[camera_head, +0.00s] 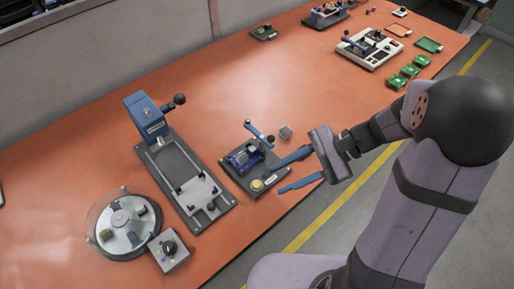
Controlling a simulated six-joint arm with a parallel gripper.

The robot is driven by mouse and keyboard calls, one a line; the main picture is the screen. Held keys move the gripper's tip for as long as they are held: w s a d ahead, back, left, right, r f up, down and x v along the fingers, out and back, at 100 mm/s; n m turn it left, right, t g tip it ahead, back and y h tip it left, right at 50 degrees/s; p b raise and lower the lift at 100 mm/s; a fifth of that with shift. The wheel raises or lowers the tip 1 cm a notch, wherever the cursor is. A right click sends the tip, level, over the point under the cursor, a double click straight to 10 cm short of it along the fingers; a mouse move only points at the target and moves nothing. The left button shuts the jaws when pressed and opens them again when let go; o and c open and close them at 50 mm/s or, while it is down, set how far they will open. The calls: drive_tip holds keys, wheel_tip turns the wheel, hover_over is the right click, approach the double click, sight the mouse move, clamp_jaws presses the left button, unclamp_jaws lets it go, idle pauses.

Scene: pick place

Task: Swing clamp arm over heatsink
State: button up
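A small clamp fixture sits near the middle of the orange table on a dark base plate (232,173). The upper finger overlaps the plate's right edge in view.
Left of the fixture stands a blue press (147,117) on a long dark base. A round dial table (118,248) and a control box (169,250) are at lower left. Green boards (410,71) and another fixture are at upper right.

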sight(257, 136)
drive_tip(key=w+m+t+y+b, duration=0.1)
drive_tip(key=w, duration=0.1)
drive_tip(key=w+m+t+y+b, duration=0.1)
drive_tip(key=w+y, duration=0.1)
drive_tip(key=w, duration=0.1)
drive_tip(key=w+f+m+t+y+b, duration=0.1)
drive_tip(key=w+m, duration=0.1)
drive_tip(key=shift+w+d, duration=0.3)
drive_tip(key=w+y+b, duration=0.1)
drive_tip(key=w+m+t+b, duration=0.1)
drive_tip(key=w+t+y+b, duration=0.1)
drive_tip(key=shift+w+a+f+m+y, duration=0.15)
drive_tip(key=shift+w+f+m+y, duration=0.15)
drive_tip(key=shift+w+f+m, duration=0.1)
drive_tip(key=shift+w+a+r+t, duration=0.1)
drive_tip(key=shift+w+a+t, duration=0.15)
drive_tip(key=shift+a+t, duration=0.15)
drive_tip(key=shift+w+a, duration=0.2)
drive_tip(key=shift+a, duration=1)
drive_tip(key=shift+w+a, duration=0.25)
drive_tip(key=shift+a, duration=1)
drive_tip(key=shift+w+a, duration=0.2)
drive_tip(key=shift+a, duration=1)
drive_tip(key=shift+c, duration=0.3)
clamp_jaws()
